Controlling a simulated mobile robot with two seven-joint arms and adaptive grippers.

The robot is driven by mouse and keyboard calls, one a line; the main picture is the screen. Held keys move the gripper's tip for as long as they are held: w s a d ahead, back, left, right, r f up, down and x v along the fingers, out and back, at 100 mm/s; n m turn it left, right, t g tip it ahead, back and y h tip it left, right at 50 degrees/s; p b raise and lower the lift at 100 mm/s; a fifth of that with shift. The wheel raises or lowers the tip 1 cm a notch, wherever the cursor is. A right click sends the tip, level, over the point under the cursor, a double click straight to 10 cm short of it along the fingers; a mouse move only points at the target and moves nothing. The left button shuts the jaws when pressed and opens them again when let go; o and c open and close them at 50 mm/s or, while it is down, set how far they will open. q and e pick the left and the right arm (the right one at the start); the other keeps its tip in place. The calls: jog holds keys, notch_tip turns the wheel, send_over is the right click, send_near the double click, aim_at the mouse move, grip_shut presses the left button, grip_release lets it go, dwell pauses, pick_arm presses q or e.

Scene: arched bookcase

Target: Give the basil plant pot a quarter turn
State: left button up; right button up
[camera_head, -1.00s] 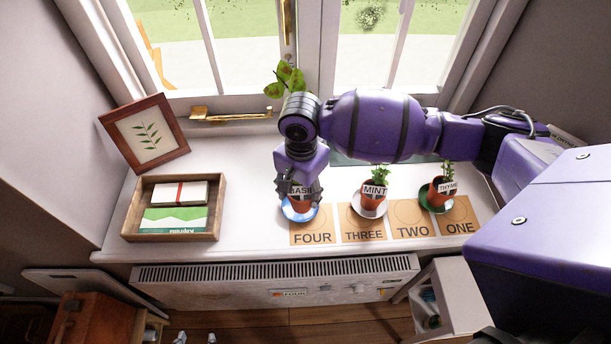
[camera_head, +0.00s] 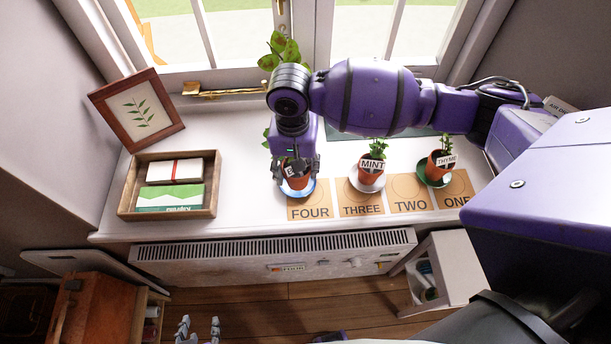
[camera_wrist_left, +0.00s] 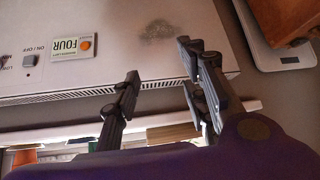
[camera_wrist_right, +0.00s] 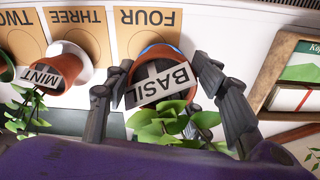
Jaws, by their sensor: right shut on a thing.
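The basil plant pot (camera_head: 297,182) is a terracotta pot with a white BASIL label, on a blue saucer (camera_head: 310,190) at the left of the row. My right gripper (camera_head: 298,168) reaches down over it and is shut on the pot. In the right wrist view the basil pot (camera_wrist_right: 150,90) sits between the fingers, its label slanted and green leaves towards my wrist. The gripper hides part of the pot and plant in the head view. My left gripper (camera_wrist_left: 163,75) is open and empty in front of the radiator; its fingertips (camera_head: 197,328) show at the head view's bottom edge.
A mint pot (camera_head: 371,173) and a thyme pot (camera_head: 438,166) stand to the right on saucers. Cards marked FOUR (camera_head: 310,212) to ONE lie in front. A wooden tray (camera_head: 128,195) and a leaf picture frame (camera_head: 160,93) stand left. The radiator (camera_head: 230,257) is below the sill.

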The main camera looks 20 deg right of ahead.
jog(key=w+f+n+b, duration=0.1)
jog(key=f+n, duration=0.1)
jog(key=n, duration=0.1)
jog(key=w+d+f+n, duration=0.1)
jog(key=w+f+n, duration=0.1)
jog(key=n, duration=0.1)
jog(key=w+f+n+b, duration=0.1)
jog(key=f+n, duration=0.1)
jog(key=n, duration=0.1)
jog(key=shift+w+d+n+b, duration=0.15)
jog(key=shift+d+n+b, duration=0.05)
jog(key=shift+n+b, duration=0.1)
jog(key=shift+f, duration=0.25)
jog(key=shift+f+b, duration=0.2)
jog(key=shift+b, duration=0.3)
jog(key=shift+w+r, duration=0.1)
jog(key=o, duration=1.4)
jog(key=shift+o, duration=0.2)
pick_arm(q)
jog(key=f, duration=0.3)
jog(key=shift+s+a, duration=0.2)
jog(key=shift+a, duration=0.15)
pick_arm(e)
notch_tip(320, 180, up, 12)
